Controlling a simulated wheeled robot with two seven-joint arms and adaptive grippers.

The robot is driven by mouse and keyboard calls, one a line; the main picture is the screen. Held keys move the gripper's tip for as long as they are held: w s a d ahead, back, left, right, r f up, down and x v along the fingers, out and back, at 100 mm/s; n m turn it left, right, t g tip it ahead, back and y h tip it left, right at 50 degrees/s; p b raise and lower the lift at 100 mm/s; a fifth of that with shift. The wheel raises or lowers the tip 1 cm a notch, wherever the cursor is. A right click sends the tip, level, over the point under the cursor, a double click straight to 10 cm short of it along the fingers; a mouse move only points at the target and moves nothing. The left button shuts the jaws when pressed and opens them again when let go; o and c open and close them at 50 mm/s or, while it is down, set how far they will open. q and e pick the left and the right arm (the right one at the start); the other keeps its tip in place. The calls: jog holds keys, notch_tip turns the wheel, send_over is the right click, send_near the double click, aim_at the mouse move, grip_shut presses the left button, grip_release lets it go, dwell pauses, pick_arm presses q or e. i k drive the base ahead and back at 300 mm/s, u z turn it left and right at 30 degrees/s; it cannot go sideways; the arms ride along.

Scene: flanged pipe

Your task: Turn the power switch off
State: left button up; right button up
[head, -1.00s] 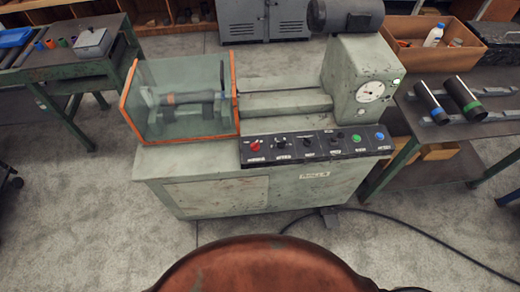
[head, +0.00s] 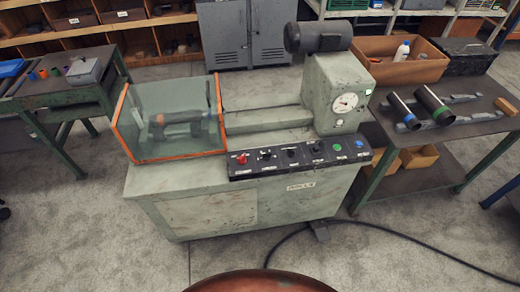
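A grey-green machine (head: 230,205) stands in front of me. Its black control panel (head: 301,160) runs along the front edge. On it, from left to right, are a red knob (head: 242,159), several dark switches, a green button (head: 337,147) and a blue button (head: 359,143). The panel labels are too small to read, so I cannot tell which switch is the power switch. An orange-framed clear guard (head: 172,120) covers a pipe-like part on the left. A dial (head: 346,101) sits on the right housing. Neither gripper is in view.
A left bench (head: 62,88) holds small cups and a grey box. A right table (head: 484,135) holds two dark tubes and a cardboard box (head: 395,68). A black cable (head: 400,233) lies on the floor at front right. The floor before the machine is open.

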aim_at(242, 160)
jog(key=z, duration=0.05)
jog(key=i, duration=0.85)
jog(key=u, duration=0.4)
